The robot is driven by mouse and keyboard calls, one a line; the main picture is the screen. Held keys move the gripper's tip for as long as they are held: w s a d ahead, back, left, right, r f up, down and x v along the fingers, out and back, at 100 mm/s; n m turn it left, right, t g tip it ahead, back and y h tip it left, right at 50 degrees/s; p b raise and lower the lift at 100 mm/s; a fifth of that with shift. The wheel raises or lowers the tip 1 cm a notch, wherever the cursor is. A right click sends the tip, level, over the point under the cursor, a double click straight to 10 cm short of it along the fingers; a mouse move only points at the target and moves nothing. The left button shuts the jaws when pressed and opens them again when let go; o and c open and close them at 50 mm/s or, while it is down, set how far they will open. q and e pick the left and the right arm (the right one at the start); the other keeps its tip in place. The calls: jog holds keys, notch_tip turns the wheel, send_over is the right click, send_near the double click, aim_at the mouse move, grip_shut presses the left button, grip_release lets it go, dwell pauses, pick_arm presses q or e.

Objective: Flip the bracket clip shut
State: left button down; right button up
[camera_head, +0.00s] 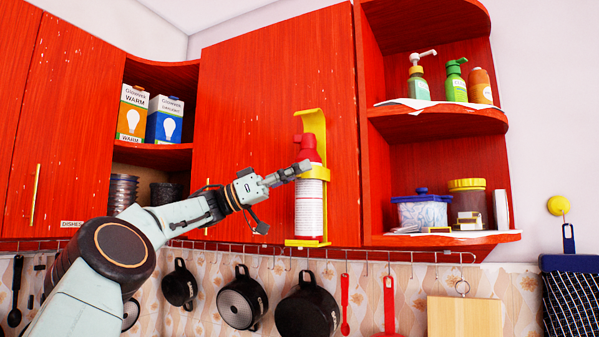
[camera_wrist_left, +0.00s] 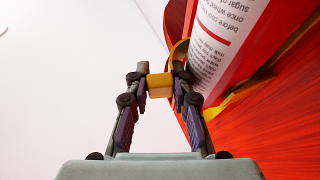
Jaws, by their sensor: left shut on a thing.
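A yellow bracket (camera_head: 311,120) is fixed to the red cabinet door and holds an upright canister (camera_head: 310,212) with a white label and red top. A yellow band (camera_head: 321,173) of the bracket goes across the canister's upper part. My left gripper (camera_head: 301,169) is in front of the canister at this band. In the left wrist view its fingers are shut on a yellow block, the bracket clip (camera_wrist_left: 159,86), beside the canister's printed label (camera_wrist_left: 215,45). I cannot tell whether the clip is latched. My right gripper is not in view.
Black pans (camera_head: 307,309) and red utensils (camera_head: 389,305) hang from a rail below the cabinets. Open shelves (camera_head: 437,122) with bottles and jars stand to the right. Cartons (camera_head: 132,113) stand in the left corner shelf. The space before the red door is otherwise clear.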

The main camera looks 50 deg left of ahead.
pick_arm(q)
jog(key=shift+s+r, duration=0.1)
jog(key=shift+r, duration=0.2)
jog(key=c, duration=1.5)
grip_release()
jog(key=shift+d, duration=0.1)
jog(key=shift+c, duration=0.2)
jog(key=o, duration=0.4)
jog(key=shift+s+d, duration=0.25)
jog(key=shift+d, duration=0.1)
jog(key=shift+w+a+f, duration=0.25)
jog(key=shift+a+f, duration=0.05)
jog(key=shift+a, duration=0.15)
jog(key=v, duration=1.1)
jog(key=shift+s, duration=0.35)
